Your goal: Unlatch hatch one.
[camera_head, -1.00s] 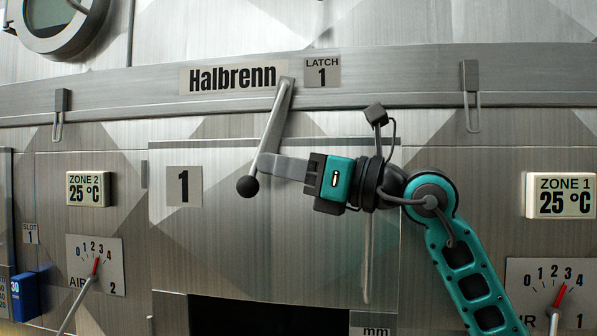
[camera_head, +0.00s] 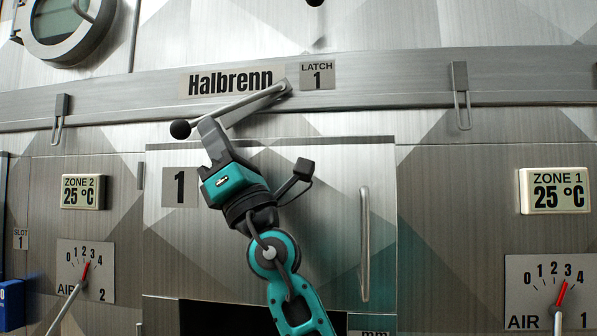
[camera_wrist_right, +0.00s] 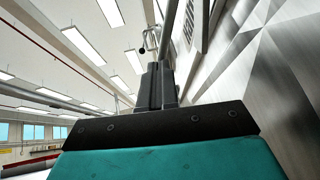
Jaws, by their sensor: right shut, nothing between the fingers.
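Hatch one (camera_head: 320,220) is a brushed-metal panel with a "1" label (camera_head: 180,187) and a vertical bar handle (camera_head: 364,245) at its right side. Above it, the latch lever (camera_head: 240,105) pivots near the "LATCH 1" plate (camera_head: 317,75). The lever slopes left and slightly down to a black ball knob (camera_head: 180,129). My right gripper (camera_head: 208,128) is shut and empty, its fingertips against or just under the lever near the knob; exact contact is unclear. In the right wrist view the shut fingers (camera_wrist_right: 157,85) point along the metal front. My left gripper is not in view.
A metal rail (camera_head: 400,90) with hanging clips (camera_head: 461,95) runs above the hatch. Temperature displays (camera_head: 555,191) and air dials (camera_head: 86,270) flank it. A dark opening (camera_head: 225,316) lies below the hatch. A round gauge (camera_head: 65,25) is at top left.

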